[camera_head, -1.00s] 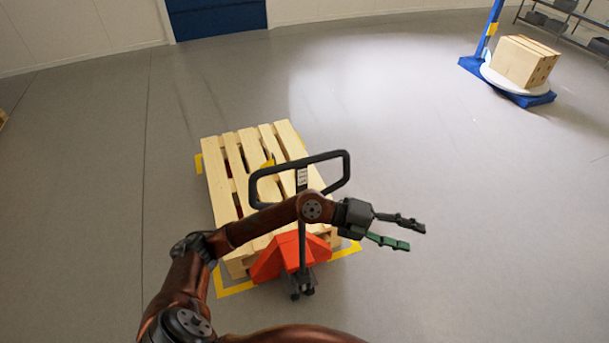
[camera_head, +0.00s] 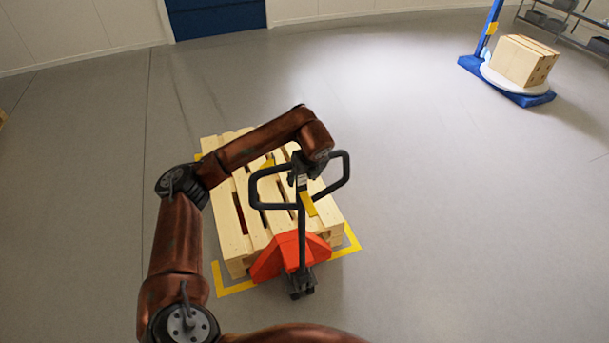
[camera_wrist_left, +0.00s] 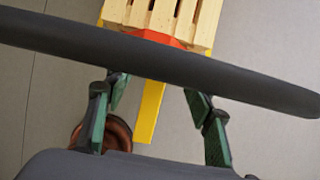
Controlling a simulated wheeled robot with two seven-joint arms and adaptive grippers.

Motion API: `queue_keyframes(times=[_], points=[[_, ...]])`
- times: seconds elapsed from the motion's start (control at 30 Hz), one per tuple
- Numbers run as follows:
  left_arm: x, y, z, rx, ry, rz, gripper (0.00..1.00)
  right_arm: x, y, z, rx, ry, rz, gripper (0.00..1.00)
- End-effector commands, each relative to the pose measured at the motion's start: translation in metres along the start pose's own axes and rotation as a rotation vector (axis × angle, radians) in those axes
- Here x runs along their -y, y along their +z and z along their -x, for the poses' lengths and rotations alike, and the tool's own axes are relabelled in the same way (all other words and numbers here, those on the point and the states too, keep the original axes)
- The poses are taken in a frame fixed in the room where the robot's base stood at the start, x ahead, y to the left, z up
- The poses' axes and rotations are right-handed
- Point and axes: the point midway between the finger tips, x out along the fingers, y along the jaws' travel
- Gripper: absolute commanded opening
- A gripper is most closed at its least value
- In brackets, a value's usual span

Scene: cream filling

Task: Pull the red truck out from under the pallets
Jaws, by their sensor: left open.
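The red truck (camera_head: 290,255) is a pallet jack with a red body and a black loop handle (camera_head: 268,206) standing up at its front. Its body is at the near end of the wooden pallets (camera_head: 234,218), with its forks largely hidden under them. My left gripper (camera_head: 305,168) is at the top of the handle, partly hidden by the wrist and handle. In the left wrist view, my left gripper (camera_wrist_left: 158,98) has its fingers spread wide. The dark handle bar (camera_wrist_left: 160,62) crosses that view at the fingertips, and I see no grip on it. My right gripper is out of view.
Yellow floor marking (camera_head: 235,288) frames the pallets. A blue door (camera_head: 215,18) and a shelf (camera_head: 570,20) are at the back. The floor around the truck is clear.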

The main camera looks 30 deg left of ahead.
Motion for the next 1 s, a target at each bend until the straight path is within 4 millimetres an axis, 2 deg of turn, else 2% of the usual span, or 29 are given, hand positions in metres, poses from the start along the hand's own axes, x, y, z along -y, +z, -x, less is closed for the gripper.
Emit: queue_keyframes(times=[0.2, 0.4, 0.73, 1.0], points=[[0.000, -0.001, -0.032, -0.004, 0.001, 0.000, 0.49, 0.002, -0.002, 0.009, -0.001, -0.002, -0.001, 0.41], [0.001, -0.001, -0.050, -0.003, -0.002, -0.002, 0.49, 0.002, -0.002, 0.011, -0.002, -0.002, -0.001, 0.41], [0.001, -0.001, -0.053, -0.002, -0.002, -0.002, 0.49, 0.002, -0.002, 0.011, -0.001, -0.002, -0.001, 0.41], [0.001, -0.001, -0.053, -0.002, -0.003, -0.002, 0.30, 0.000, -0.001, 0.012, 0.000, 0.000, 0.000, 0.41]])
